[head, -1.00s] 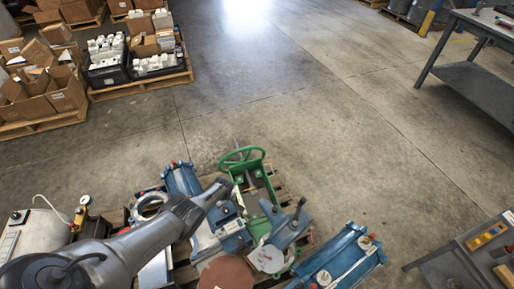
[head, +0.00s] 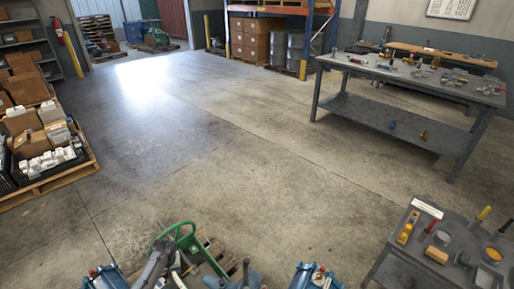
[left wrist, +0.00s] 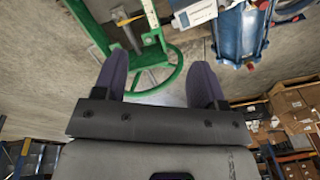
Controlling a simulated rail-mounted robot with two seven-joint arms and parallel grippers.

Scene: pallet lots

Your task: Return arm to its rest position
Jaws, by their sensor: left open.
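My left gripper (left wrist: 159,82) is open in the left wrist view, its two dark purple-grey fingers apart with nothing held between them. A green machine frame with a handwheel (left wrist: 172,86) shows beyond the fingers. The same green handwheel (head: 177,235) is at the bottom of the head view. A grey shape that may be part of my left arm stands beside it. The left fingertips cannot be made out in the head view. My right gripper is in neither view.
Blue machine parts (head: 316,277) sit near the bottom edge. A small grey tool table (head: 405,262) is at lower right, a long workbench (head: 345,65) at upper right. A loaded pallet (head: 72,175) stands at left. The middle floor (head: 235,140) is clear.

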